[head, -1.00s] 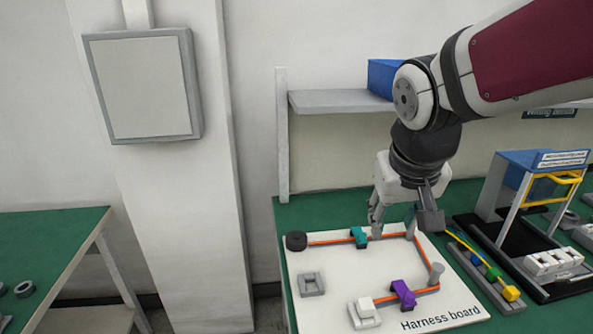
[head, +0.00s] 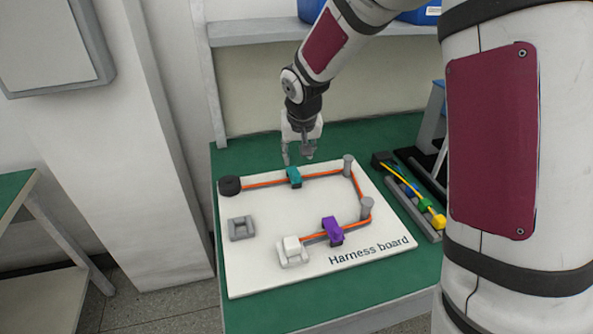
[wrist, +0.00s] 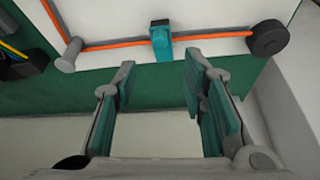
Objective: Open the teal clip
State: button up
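The teal clip (head: 294,177) sits on the far part of the white harness board (head: 275,272), over the orange cable (head: 325,174). In the wrist view the teal clip (wrist: 161,40) stands just beyond the fingertips, roughly between them and apart from them. Whether its top is latched is too small to tell. My gripper (head: 299,158) is behind the clip at the board's far edge, pointing down. In the wrist view my gripper (wrist: 158,75) shows its fingers spread wide with nothing between them.
A purple clip (head: 332,231), grey posts (head: 366,209), a black round piece (head: 229,186), a grey holder (head: 241,228) and a white connector (head: 292,250) are on the board. A rack with coloured parts (head: 424,205) stands right. A shelf (head: 260,33) runs behind.

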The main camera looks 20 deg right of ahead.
aim_at(297, 173)
jog(key=b+x, duration=0.1)
jog(key=x, duration=0.9)
jog(key=shift+f, duration=0.25)
jog(key=shift+c, duration=0.5)
grip_shut()
